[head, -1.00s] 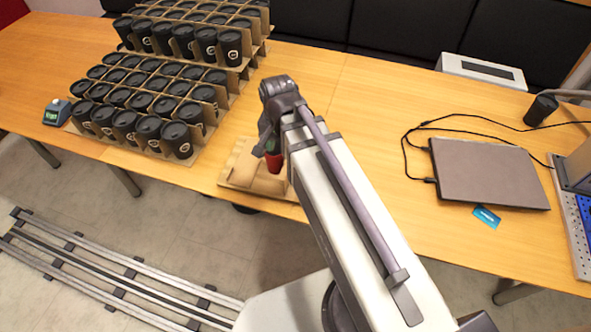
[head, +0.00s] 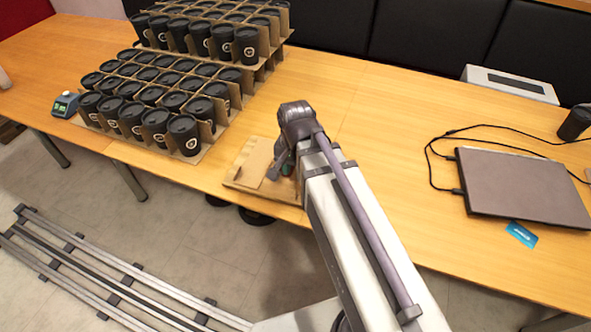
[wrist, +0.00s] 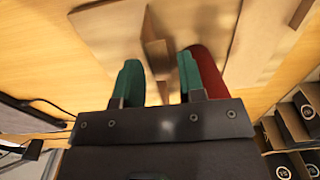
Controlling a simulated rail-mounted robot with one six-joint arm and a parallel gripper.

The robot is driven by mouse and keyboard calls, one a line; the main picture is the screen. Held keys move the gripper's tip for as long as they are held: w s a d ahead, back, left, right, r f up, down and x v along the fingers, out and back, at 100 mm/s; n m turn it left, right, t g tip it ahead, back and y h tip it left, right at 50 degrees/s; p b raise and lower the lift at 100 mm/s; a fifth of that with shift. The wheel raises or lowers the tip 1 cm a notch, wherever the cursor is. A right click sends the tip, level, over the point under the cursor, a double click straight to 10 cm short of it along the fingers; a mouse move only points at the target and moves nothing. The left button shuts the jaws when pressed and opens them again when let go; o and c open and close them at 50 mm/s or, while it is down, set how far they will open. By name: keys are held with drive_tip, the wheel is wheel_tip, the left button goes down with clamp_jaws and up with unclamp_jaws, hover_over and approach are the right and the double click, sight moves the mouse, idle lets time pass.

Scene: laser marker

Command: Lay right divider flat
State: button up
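A brown cardboard piece (head: 243,181) lies on the table near its front edge, left of my arm in the head view. In the wrist view its panels lie on both sides, a left panel (wrist: 103,25) and a right panel (wrist: 262,55), with a small strip (wrist: 156,57) in the middle. My gripper (wrist: 158,70) shows two green fingers spread apart over the cardboard, with the strip visible in the gap. A red part (wrist: 206,72) sits against the right finger. I cannot tell which panel is the right divider, or whether the fingers touch the cardboard.
Trays of black lidded cups (head: 155,95) stand stacked on the left of the cardboard. A small device (head: 65,103) sits at far left. A closed laptop (head: 522,187) with cables lies at right. The table between cardboard and laptop is clear.

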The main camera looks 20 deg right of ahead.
clamp_jaws()
